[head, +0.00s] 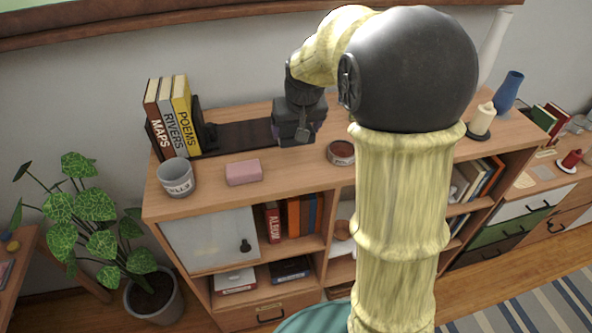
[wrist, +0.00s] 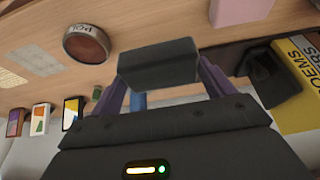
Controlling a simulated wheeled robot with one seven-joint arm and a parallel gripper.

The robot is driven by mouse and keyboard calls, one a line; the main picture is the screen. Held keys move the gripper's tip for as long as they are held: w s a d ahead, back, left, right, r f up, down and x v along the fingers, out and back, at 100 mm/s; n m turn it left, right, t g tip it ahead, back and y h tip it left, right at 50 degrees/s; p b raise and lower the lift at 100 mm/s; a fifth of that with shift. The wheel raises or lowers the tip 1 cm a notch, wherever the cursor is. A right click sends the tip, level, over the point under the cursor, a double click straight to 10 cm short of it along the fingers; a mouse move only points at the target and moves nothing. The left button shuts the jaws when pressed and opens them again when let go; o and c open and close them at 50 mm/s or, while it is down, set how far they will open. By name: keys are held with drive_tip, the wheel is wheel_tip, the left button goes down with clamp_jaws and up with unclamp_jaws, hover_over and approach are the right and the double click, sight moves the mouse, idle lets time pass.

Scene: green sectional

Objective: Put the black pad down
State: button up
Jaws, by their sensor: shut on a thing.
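The black pad (wrist: 158,65) is a small dark block held between the purple fingers of my gripper (wrist: 160,84) in the wrist view. In the head view my gripper (head: 298,126) hangs over the cabinet top, by the right end of a dark strip, and its body hides most of the pad. I cannot tell whether the pad touches the surface below.
The dark strip (head: 240,136) runs left to a black bookend (head: 201,125) and upright books (head: 181,108). A pink block (head: 244,173), a grey mug (head: 176,177) and a round tin (head: 341,153) stand nearby. Bare wood (head: 290,168) lies between block and tin.

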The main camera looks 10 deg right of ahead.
sight(297, 144)
drive_tip(key=shift+f, duration=0.1)
drive_tip(key=shift+f+p, duration=0.65)
drive_tip(key=shift+f, duration=1.8)
drive_tip(key=shift+f+p, duration=0.8)
drive_tip(key=shift+f, duration=1.55)
drive_tip(key=o, duration=0.8)
drive_tip(key=shift+f, duration=0.2)
drive_tip(key=shift+s+r+b, duration=0.2)
drive_tip(key=shift+r+b, duration=0.35)
drive_tip(key=shift+r, duration=0.15)
drive_tip(key=b+v, duration=0.4)
drive_tip(key=v, duration=1.2)
drive_tip(key=shift+r+b, duration=0.1)
drive_tip(key=shift+b, duration=0.3)
